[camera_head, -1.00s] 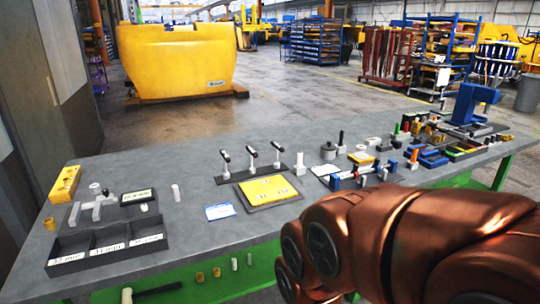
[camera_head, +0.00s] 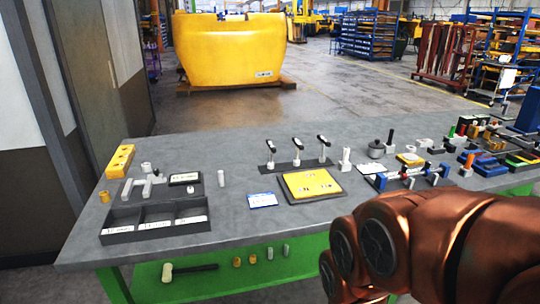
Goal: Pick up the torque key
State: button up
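Three upright tools with black tops and pale shafts (camera_head: 296,148) stand in a row on a dark base strip (camera_head: 292,165) in the middle of the grey workbench. They look like keys, but I cannot tell for sure whether one of them is the torque key. My copper-coloured arm fills the lower right of the view. My gripper is outside the view.
A yellow plate in a dark tray (camera_head: 289,198) lies in front of the row. A three-compartment dark bin (camera_head: 118,228) and a yellow block (camera_head: 120,162) are at left. Several small tools crowd the right side. A hammer (camera_head: 167,273) lies on the green lower shelf.

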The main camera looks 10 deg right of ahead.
aim_at(271, 165)
jog(key=u, duration=0.05)
jog(key=k, duration=0.6)
jog(key=z, duration=0.6)
jog(key=i, duration=1.7)
jog(key=u, duration=0.45)
jog(key=k, duration=0.4)
jog(key=u, duration=1.7)
